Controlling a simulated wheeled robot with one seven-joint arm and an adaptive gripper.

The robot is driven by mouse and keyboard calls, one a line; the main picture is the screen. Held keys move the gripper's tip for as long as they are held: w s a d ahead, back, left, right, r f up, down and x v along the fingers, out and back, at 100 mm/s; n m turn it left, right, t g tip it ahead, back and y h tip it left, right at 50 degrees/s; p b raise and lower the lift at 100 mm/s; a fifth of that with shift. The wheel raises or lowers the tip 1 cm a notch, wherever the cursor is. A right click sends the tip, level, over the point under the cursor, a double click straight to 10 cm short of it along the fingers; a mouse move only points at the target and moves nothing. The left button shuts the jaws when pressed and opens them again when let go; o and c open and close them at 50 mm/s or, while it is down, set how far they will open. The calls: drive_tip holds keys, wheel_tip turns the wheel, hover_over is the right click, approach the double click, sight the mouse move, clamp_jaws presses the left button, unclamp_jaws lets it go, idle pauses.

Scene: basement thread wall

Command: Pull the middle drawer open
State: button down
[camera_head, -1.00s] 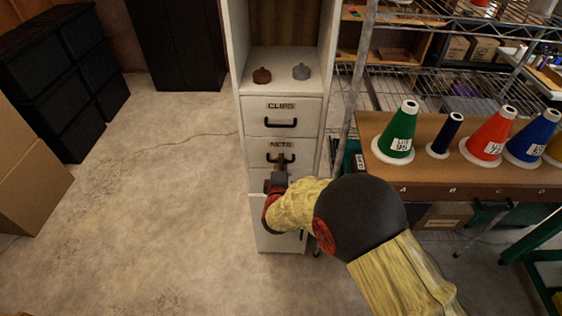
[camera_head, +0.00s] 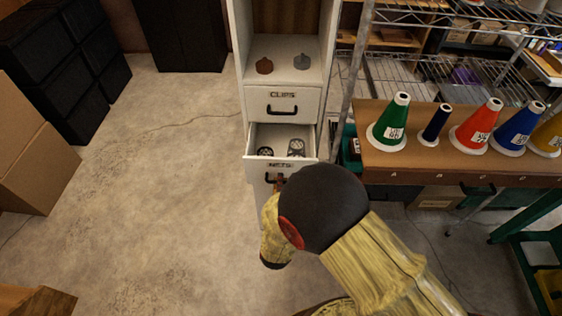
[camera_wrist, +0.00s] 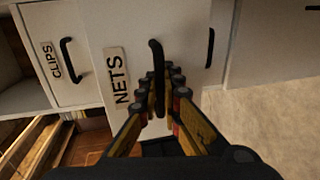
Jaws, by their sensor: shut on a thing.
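The middle drawer (camera_head: 254,163), labelled NETS, is pulled partly out of the white cabinet (camera_head: 239,60) in the head view. Dark round items (camera_head: 296,147) lie inside it. In the wrist view its white front (camera_wrist: 125,40) faces me, with the black handle (camera_wrist: 157,62) upright in the picture. My gripper (camera_wrist: 160,95) is shut on that handle. In the head view my gripper (camera_head: 279,183) is at the drawer front, mostly hidden by my arm. The CLIPS drawer (camera_head: 297,104) above is closed. The drawer below is mostly hidden behind my arm.
A brown knob-topped piece (camera_head: 264,67) and a grey one (camera_head: 302,62) sit on the cabinet shelf. A table (camera_head: 430,165) with several thread cones stands to the right. A cardboard box (camera_head: 35,165) is at the left. The floor between is clear.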

drive_tip(key=shift+f+p+v, duration=0.25)
drive_tip(key=shift+p+v, duration=0.1)
drive_tip(key=shift+v, duration=0.9)
drive_tip(key=shift+f+p+v, duration=0.25)
drive_tip(key=shift+p+v, duration=0.05)
drive_tip(key=shift+v, duration=0.95)
drive_tip(key=shift+s, duration=0.1)
drive_tip(key=c, duration=2.2)
unclamp_jaws()
drive_tip(key=shift+c, duration=0.2)
drive_tip(key=v, duration=1.2)
